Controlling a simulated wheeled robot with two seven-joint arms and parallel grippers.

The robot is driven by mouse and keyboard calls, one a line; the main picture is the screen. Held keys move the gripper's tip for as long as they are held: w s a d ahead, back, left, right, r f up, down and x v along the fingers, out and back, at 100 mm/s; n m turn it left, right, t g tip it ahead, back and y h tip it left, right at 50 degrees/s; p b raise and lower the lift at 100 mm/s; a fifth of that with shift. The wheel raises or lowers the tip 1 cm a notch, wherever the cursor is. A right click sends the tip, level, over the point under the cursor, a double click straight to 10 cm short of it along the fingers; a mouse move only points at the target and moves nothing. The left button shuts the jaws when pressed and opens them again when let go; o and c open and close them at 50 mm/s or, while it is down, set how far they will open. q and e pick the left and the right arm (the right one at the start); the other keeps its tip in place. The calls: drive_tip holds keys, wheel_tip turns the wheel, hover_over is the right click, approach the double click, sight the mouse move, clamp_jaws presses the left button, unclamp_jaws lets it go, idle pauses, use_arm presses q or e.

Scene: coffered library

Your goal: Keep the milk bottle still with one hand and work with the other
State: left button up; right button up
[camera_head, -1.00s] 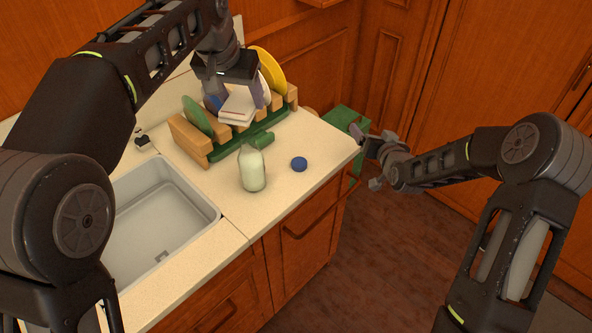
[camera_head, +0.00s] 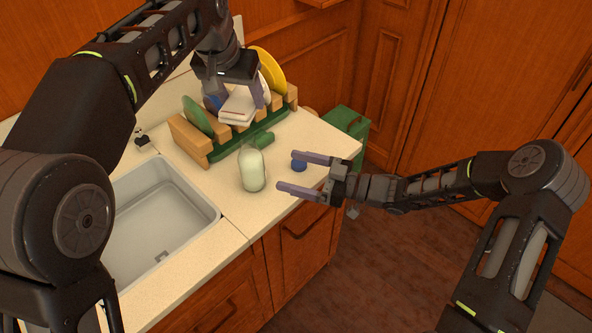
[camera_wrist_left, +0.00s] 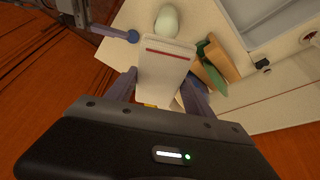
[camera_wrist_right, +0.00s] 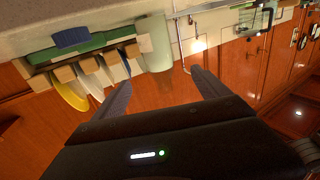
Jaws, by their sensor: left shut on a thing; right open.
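The milk bottle (camera_head: 252,170) stands upright on the counter, pale with milk; it also shows in the right wrist view (camera_wrist_right: 154,45). No gripper touches it. My right gripper (camera_head: 298,173) is open and empty, fingers pointing at the bottle from its right, with a gap between. A small round blue object (camera_head: 299,166) lies on the counter by its far finger, partly hidden; the right wrist view shows it too (camera_wrist_right: 72,37). My left gripper (camera_head: 237,98) is shut on a white block with a red stripe (camera_wrist_left: 165,62), held over the dish rack, behind the bottle.
The wooden and green dish rack (camera_head: 191,141) holds a green plate (camera_head: 196,115) and a yellow plate (camera_head: 269,70) behind the bottle. The sink (camera_head: 165,215) is to the left. The counter ends just right of the blue object. A green box (camera_head: 346,122) stands beyond.

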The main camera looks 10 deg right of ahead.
sight(250, 160)
drive_tip(key=shift+w+a, duration=0.1)
drive_tip(key=x, duration=1.1)
drive_tip(key=shift+w+a, duration=0.2)
drive_tip(key=shift+a, duration=0.15)
drive_tip(key=shift+c, duration=0.6)
drive_tip(key=c, duration=1.7)
